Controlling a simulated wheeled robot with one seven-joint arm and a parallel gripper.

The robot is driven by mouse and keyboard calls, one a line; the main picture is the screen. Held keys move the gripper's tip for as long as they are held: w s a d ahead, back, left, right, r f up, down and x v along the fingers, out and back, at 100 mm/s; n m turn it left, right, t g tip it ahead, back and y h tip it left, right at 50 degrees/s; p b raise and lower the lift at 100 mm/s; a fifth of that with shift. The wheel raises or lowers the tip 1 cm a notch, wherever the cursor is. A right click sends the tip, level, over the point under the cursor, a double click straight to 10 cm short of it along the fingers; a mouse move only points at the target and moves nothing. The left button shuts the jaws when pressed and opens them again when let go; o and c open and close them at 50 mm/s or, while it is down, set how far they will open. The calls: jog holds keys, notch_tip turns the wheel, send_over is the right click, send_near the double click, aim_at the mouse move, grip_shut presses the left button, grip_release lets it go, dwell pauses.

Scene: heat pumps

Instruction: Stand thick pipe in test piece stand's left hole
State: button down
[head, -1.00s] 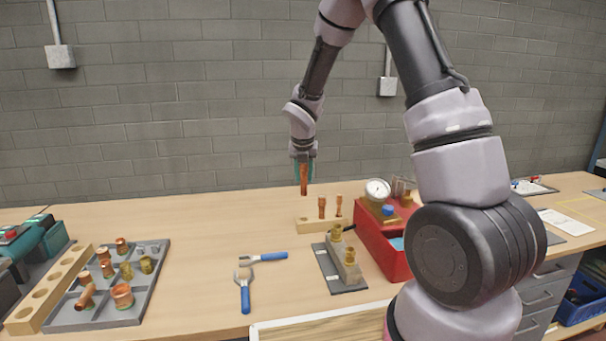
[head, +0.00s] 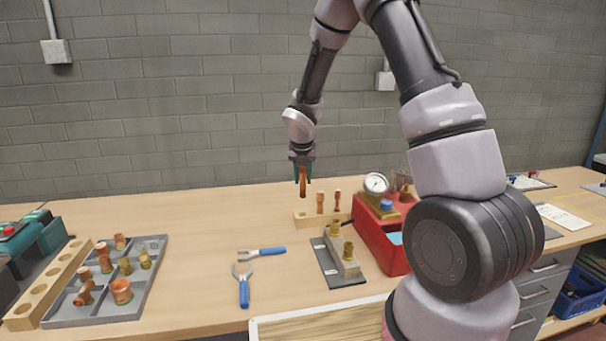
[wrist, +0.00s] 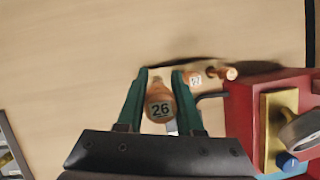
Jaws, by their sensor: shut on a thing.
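My gripper (head: 303,172) is shut on the thick copper pipe (head: 303,184), which hangs upright. In the wrist view the pipe's top end (wrist: 160,108), marked 26, sits between the green fingers (wrist: 158,98). The test piece stand (head: 302,220) is a pale wooden block at the back of the bench. In the head view the pipe's lower end is above the stand's left end, with a visible gap. Two thinner copper pipes stand in the block to the right, a middle one (head: 320,203) and a right one (head: 337,201). The left hole itself cannot be made out.
A red box (head: 378,240) with a gauge (head: 376,183) stands right of the stand. A grey plate with brass fittings (head: 345,262) lies in front. Blue-handled wrenches (head: 244,292) and a grey tray of fittings (head: 150,285) are to the left. Bench left of the stand is clear.

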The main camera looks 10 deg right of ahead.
aim_at(303, 191)
jog(key=shift+f, duration=2.55)
jog(key=shift+a+f, duration=0.1)
jog(key=shift+f, duration=2.3)
jog(key=shift+c, duration=2.3)
grip_release()
jog(key=shift+r, duration=0.1)
